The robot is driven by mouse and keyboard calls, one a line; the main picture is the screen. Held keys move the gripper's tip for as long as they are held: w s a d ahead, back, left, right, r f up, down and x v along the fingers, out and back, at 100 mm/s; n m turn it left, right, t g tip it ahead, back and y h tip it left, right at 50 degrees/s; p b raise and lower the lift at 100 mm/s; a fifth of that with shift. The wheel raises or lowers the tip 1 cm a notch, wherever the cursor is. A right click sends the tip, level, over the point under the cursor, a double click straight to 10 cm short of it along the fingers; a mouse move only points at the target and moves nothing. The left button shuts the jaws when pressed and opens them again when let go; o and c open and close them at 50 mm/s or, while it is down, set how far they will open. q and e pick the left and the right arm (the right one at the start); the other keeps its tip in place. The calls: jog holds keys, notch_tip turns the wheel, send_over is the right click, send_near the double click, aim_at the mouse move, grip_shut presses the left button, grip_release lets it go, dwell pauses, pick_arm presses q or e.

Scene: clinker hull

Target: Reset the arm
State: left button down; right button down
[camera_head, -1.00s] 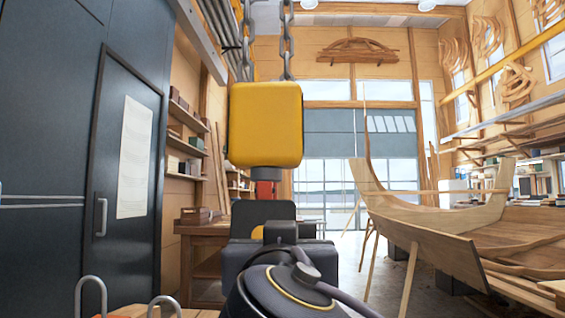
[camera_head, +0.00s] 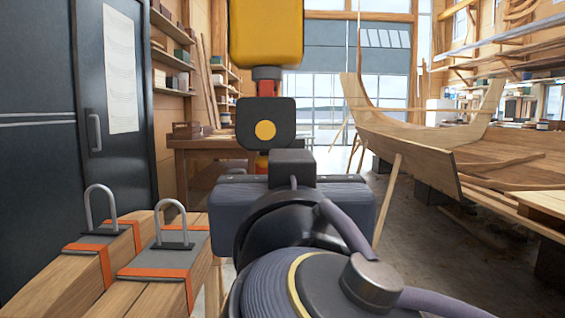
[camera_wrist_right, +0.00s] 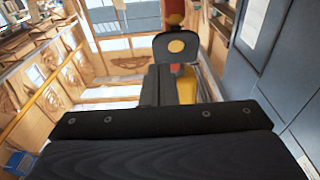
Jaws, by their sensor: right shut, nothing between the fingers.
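My right arm comes in from the bottom middle of the head view. Its dark gripper (camera_head: 292,160) points away from me and is shut and empty. In the right wrist view the shut gripper (camera_wrist_right: 158,75) shows above the wide dark wrist body. Just beyond it a black plate with a yellow disc (camera_head: 265,128) hangs under a yellow hoist block (camera_head: 266,30). The plate also shows in the wrist view (camera_wrist_right: 176,44). I cannot tell the gap between the gripper and these hanging parts. My left gripper is not in view.
Timber beams (camera_head: 150,275) with orange straps and metal loops lie at lower left, near a dark cabinet (camera_head: 35,150). A workbench (camera_head: 200,150) stands behind the hoist. A wooden boat hull (camera_head: 420,150) fills the right. Some floor (camera_head: 410,240) is clear between.

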jog(key=w+d+f+n+g+h, duration=0.15)
jog(key=d+f+g, duration=0.35)
jog(key=d+f, duration=0.55)
jog(key=w+d+f+g, duration=0.2)
jog(key=d+f+g, duration=0.35)
jog(key=f, duration=0.85)
jog(key=s+d+f+m+g+y, duration=0.2)
jog(key=s+f, duration=0.5)
jog(key=f, duration=0.3)
jog(key=s+d+f+m+g+y, duration=0.1)
jog(key=s+d+f+y, duration=0.15)
jog(key=s+f, duration=0.55)
notch_tip(320, 180, up, 33)
jog(key=w+p, duration=0.1)
jog(key=p, duration=3.4)
jog(key=shift+w+a+y, duration=0.2)
jog(key=shift+a+y, duration=0.15)
jog(key=shift+y, duration=0.05)
jog(key=shift+f, duration=0.1)
